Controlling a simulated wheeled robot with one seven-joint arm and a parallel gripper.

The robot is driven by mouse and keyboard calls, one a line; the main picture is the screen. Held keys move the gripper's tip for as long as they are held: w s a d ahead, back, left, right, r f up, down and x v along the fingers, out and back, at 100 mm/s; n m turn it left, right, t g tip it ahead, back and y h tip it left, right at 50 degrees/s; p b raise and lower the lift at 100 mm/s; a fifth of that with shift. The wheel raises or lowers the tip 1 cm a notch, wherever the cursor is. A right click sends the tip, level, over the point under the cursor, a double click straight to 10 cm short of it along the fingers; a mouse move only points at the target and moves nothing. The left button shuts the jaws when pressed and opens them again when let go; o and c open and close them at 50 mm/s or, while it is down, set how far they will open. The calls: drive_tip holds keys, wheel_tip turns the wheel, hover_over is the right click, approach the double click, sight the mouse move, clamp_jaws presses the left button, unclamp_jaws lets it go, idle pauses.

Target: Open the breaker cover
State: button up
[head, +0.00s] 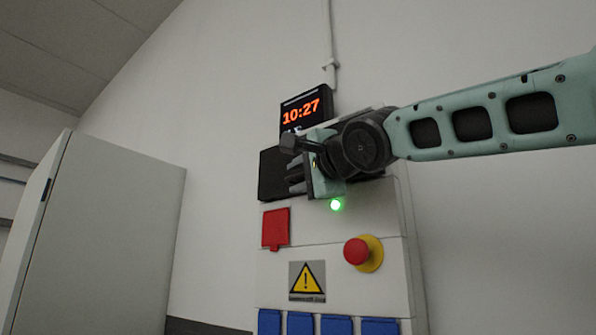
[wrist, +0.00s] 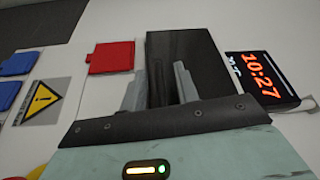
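The breaker cover appears to be the dark, smooth box front (head: 271,174) high on the pale wall panel. It looks shut, and my gripper hides its right part in the head view. In the wrist view the dark cover (wrist: 205,62) fills the area ahead of my gripper. My gripper (head: 293,178) is at the cover's right side in the head view. In the wrist view my gripper (wrist: 160,82) has its two grey fingers apart, with a narrow dark ridge of the cover showing between them. I cannot tell whether they touch it.
A red flap (head: 276,229) sits below the cover, with a red emergency button (head: 357,251), a warning sign (head: 307,282) and several blue socket lids (head: 335,325) lower down. A clock (head: 306,110) is above. A grey cabinet (head: 110,235) stands at left.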

drive_tip(key=shift+w+a, duration=0.1)
drive_tip(key=shift+w, duration=0.05)
drive_tip(key=shift+c, duration=0.3)
clamp_jaws()
